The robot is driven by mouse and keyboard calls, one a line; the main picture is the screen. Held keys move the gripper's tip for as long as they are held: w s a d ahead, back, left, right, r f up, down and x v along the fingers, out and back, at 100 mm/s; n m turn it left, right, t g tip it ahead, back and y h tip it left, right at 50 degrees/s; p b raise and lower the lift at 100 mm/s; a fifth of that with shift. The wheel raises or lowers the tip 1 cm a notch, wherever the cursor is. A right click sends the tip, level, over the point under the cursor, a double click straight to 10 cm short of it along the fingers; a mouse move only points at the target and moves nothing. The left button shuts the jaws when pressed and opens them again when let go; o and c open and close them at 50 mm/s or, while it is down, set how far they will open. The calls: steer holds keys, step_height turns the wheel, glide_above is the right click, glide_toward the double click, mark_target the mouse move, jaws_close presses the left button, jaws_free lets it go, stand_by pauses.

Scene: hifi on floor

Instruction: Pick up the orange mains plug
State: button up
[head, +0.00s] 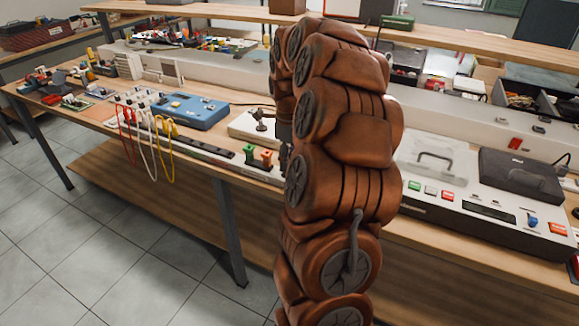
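A small orange piece (267,157), which looks like the orange mains plug, stands near the front edge of the workbench, just left of my copper-coloured arm. A similar green piece (250,154) stands close to its left. My arm rises through the middle of the view and hides the bench behind it. Of my gripper (284,155), only a dark part seems to show at the arm's left edge, close to the right of the orange piece. Its fingers are hidden, so I cannot tell whether it is open or holds anything.
A dark power strip (205,149) lies left of the green piece. A white-based device (250,128) stands behind. A blue instrument (188,110) and hanging leads (155,145) are further left. A white console (470,205) with a black case (527,172) fills the right.

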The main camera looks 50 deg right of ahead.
steer(key=shift+f, duration=0.95)
steer(key=shift+c, duration=0.4)
jaws_close()
